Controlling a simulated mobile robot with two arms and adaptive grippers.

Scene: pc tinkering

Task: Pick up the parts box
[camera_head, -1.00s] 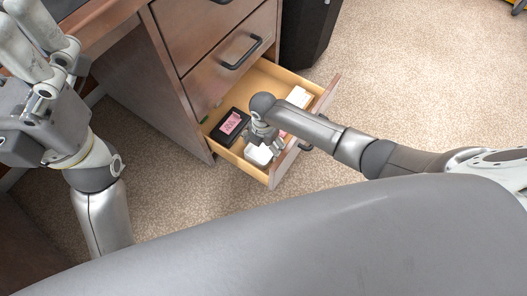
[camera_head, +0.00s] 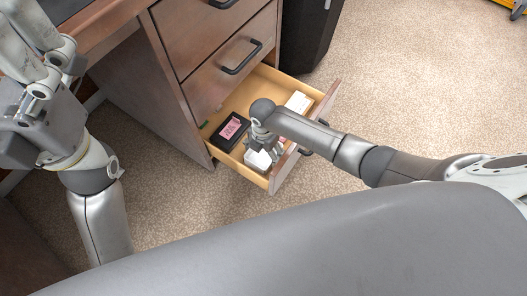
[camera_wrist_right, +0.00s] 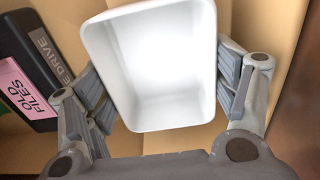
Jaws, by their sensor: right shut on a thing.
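The parts box, a small open white box (camera_head: 258,160), is at the front of the open drawer (camera_head: 232,171). In the right wrist view the white box (camera_wrist_right: 150,65) fills the middle and looks empty inside. My right gripper (camera_head: 262,147) reaches down into the drawer from above. Its fingers (camera_wrist_right: 160,85) press on two opposite sides of the box. I cannot tell whether the box touches the drawer floor. My left gripper (camera_head: 38,52) is at the upper left, away from the drawer. I cannot tell how far its fingers are apart.
A black drive with a pink label (camera_head: 231,130) lies in the drawer left of my right gripper. It also shows in the wrist view (camera_wrist_right: 35,65). A white item (camera_head: 299,102) lies at the drawer's right end. Closed drawers (camera_head: 222,75) are above. A black bin (camera_head: 307,35) stands behind.

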